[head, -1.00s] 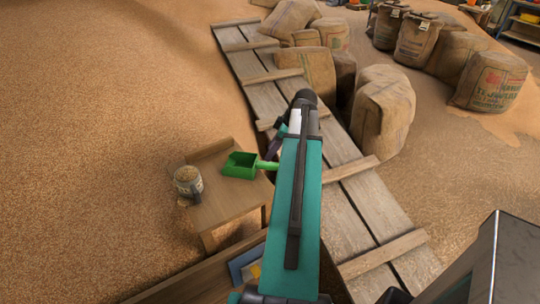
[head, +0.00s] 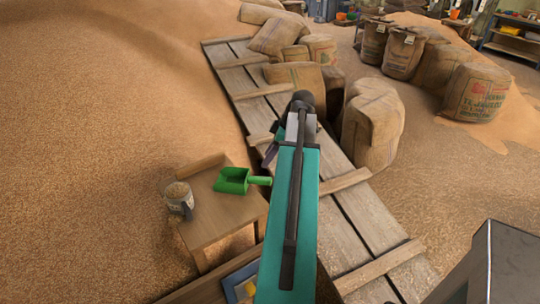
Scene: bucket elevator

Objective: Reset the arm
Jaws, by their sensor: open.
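My teal arm reaches forward through the middle of the head view. My gripper (head: 269,152) shows only as a small dark part at the left of the arm's far end, mostly hidden behind the arm. It is open, and I see nothing held in it. A green scoop (head: 232,180) rests on a small wooden table (head: 212,216), with its handle pointing right toward the arm. The handle's end is close to the arm in the picture; I cannot tell the gap between it and the gripper.
A plank walkway (head: 345,215) runs under and beyond the arm. Burlap sacks (head: 372,125) stand along its right side. A large grain heap (head: 90,120) fills the left.

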